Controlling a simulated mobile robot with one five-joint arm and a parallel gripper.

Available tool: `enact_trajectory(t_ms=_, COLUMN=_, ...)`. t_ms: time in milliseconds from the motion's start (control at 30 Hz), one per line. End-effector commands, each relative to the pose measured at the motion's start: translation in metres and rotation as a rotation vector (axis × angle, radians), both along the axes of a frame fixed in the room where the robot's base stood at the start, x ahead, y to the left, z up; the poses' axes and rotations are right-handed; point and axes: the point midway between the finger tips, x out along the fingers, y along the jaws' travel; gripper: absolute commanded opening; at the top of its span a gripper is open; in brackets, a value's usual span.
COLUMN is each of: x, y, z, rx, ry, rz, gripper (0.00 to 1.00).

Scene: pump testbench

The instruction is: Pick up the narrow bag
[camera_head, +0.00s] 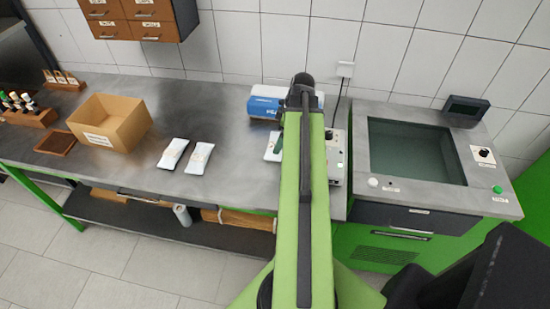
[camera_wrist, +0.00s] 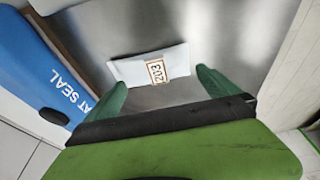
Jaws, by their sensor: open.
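A flat white bag with a brown-framed label reading something like "203" lies on the grey metal bench in the wrist view (camera_wrist: 135,70). My gripper (camera_wrist: 162,88) is open, with its two green fingers apart on either side of the bag's near edge and nothing held. Whether the fingertips touch the bench cannot be told. In the head view my arm hides most of this bag (camera_head: 270,149). Two more white bags, a left one (camera_head: 172,154) and a right one (camera_head: 200,158), lie side by side to the left. Which bag is the narrow one is unclear.
A blue heat sealer (camera_head: 264,103) stands behind the bag and shows at the left in the wrist view (camera_wrist: 35,70). A grey control box (camera_head: 337,160) stands right of my arm. An open cardboard box (camera_head: 108,128) is farther left on the bench (camera_head: 235,180).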

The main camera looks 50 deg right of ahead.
Motion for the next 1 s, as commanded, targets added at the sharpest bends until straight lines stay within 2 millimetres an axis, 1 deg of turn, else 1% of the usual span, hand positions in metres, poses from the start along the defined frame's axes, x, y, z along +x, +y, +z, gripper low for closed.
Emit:
enact_trajectory(t_ms=33, x=0.001, y=0.001, z=-0.004, rx=0.0, ry=0.0, rz=0.0, gripper=1.0)
enact_trajectory(t_ms=167, x=0.001, y=0.001, z=-0.004, rx=0.0, ry=0.0, rz=0.0, gripper=1.0)
enact_trajectory(t_ms=233, x=0.002, y=0.002, z=-0.01, rx=0.0, ry=0.0, rz=0.001, gripper=1.0)
enact_trajectory(t_ms=400, x=0.006, y=0.008, z=-0.04, rx=0.0, ry=0.0, rz=0.001, gripper=1.0)
enact_trajectory(t_ms=500, x=0.01, y=0.01, z=-0.053, rx=0.0, ry=0.0, rz=0.0, gripper=1.0)
enact_trajectory(t_ms=567, x=0.011, y=0.011, z=-0.055, rx=0.0, ry=0.0, rz=0.0, gripper=1.0)
enact_trajectory(t_ms=767, x=0.011, y=0.011, z=-0.051, rx=0.0, ry=0.0, rz=0.001, gripper=1.0)
enact_trajectory(t_ms=1000, x=0.011, y=0.011, z=-0.051, rx=0.0, ry=0.0, rz=0.001, gripper=0.69)
